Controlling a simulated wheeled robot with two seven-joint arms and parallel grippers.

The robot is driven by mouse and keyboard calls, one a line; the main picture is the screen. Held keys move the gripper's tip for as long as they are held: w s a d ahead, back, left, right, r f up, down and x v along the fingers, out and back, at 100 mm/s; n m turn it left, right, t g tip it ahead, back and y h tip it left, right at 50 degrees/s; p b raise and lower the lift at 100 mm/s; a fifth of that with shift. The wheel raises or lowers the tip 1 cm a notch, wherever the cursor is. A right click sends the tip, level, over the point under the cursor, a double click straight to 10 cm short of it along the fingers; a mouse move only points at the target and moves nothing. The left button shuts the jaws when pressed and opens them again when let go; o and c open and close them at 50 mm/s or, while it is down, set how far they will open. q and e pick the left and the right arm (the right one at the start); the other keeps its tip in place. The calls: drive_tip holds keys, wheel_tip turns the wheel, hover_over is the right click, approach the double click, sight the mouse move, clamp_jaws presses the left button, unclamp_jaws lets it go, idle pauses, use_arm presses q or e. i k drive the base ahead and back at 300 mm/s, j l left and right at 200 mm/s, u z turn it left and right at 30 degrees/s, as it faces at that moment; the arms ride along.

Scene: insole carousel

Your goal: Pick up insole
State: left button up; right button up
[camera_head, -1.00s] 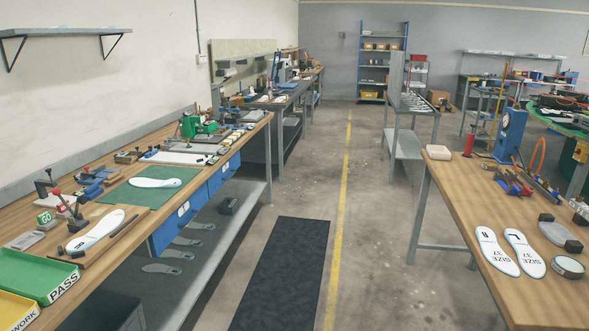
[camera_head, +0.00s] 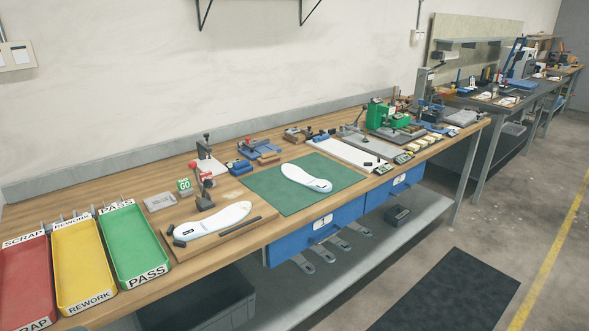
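A white insole (camera_head: 306,178) lies flat on the green mat (camera_head: 270,190) in the middle of the wooden bench (camera_head: 120,205). A second white insole (camera_head: 213,221) lies on a wooden board fixture to the left of the mat, beside a red-topped clamp (camera_head: 200,182). Neither of my grippers shows in the head view, so their state cannot be seen.
Red (camera_head: 25,285), yellow (camera_head: 80,262) and green (camera_head: 132,243) trays marked SCRAP, REWORK and PASS stand at the bench's left end. A green machine (camera_head: 380,115) and small tools fill its far part. A dark floor mat (camera_head: 445,292) lies on the open floor at right.

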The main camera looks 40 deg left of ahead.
sight(293, 172)
drive_tip(key=i+l+u, duration=0.3)
drive_tip(key=i, duration=0.15)
drive_tip(key=i+l+u, duration=0.25)
drive_tip(key=i, duration=0.2)
